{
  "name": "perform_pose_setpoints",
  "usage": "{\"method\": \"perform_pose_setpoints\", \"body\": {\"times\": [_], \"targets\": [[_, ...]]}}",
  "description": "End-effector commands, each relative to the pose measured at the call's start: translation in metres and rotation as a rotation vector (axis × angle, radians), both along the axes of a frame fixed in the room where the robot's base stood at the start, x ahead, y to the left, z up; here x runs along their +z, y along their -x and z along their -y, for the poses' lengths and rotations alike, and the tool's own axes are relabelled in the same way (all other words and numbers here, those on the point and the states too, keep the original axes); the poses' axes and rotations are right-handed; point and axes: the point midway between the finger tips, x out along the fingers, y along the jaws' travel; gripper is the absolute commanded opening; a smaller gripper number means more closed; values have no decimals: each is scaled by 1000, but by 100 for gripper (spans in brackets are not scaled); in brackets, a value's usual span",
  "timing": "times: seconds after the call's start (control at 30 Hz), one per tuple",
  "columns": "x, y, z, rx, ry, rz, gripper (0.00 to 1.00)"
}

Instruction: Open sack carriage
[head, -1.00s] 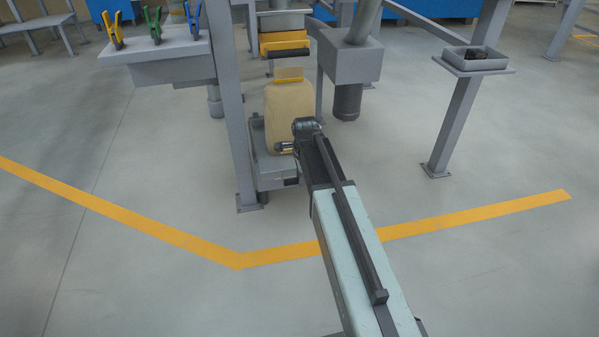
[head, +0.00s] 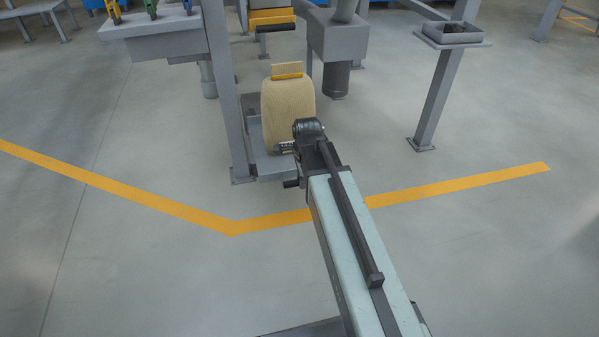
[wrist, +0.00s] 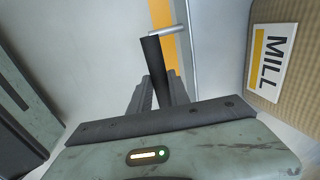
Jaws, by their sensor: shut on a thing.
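The sack carriage (head: 270,170) is a low grey tray at the foot of the grey frame, standing partly out toward me. A tan sack (head: 288,112) with a yellow strip across its top stands upright on it. The sack's side with a MILL label shows at the right of the wrist view (wrist: 265,65). My gripper (wrist: 157,80) is shut on a dark handle (wrist: 154,50), which has a thin silver bar at its end. In the head view, a dark piece sticks out at the carriage's front; my wrist hides part of this area.
A grey frame post (head: 228,100) stands close left of the carriage. A grey stand with a small tray (head: 452,35) is at the right. A shelf with coloured clamps (head: 150,28) is at the upper left. Floor around the yellow line (head: 420,190) is clear.

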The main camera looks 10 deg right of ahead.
Motion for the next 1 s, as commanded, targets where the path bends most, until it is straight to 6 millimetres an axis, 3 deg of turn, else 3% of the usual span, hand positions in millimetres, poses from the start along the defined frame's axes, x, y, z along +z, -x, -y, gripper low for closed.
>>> {"method": "perform_pose_setpoints", "body": {"times": [0.3, 0.77, 0.8, 0.83, 0.87, 1.0], "targets": [[0, 22, 1, 0, 1, -2, 0], [0, 24, 1, -1, 2, -1, 0], [0, 24, 1, -1, 2, -1, 31], [0, 24, 1, -1, 2, -1, 39], [0, 24, 1, -1, 2, -1, 44], [0, 24, 1, -1, 1, -1, 44]]}}
